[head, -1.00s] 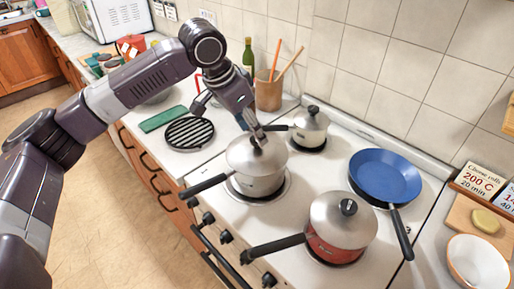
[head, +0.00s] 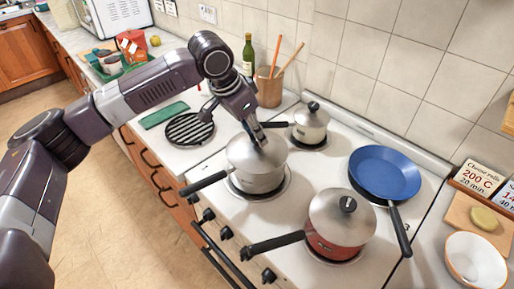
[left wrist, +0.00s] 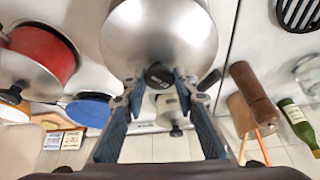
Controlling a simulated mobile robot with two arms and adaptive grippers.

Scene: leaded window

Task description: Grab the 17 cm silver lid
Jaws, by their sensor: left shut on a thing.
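A silver lid (head: 243,153) with a black knob sits on the silver pot (head: 258,183) on the front left burner. It fills the top middle of the left wrist view (left wrist: 160,35). My left gripper (head: 262,143) comes down over this lid. In the left wrist view its fingers (left wrist: 158,78) are shut on the black knob, one on each side. Two other silver lids show: one on the red pot (head: 325,239), the lid (head: 336,212) lying flat, and a smaller lid (head: 311,114) on the back pot. No size marks are readable. My right gripper is out of view.
A blue pan (head: 385,174) sits at the back right. Black pot handles stick out over the stove's front edge. A utensil pot (head: 269,90) and a green bottle (head: 248,55) stand by the wall. A black grill trivet (head: 190,130) lies left of the stove.

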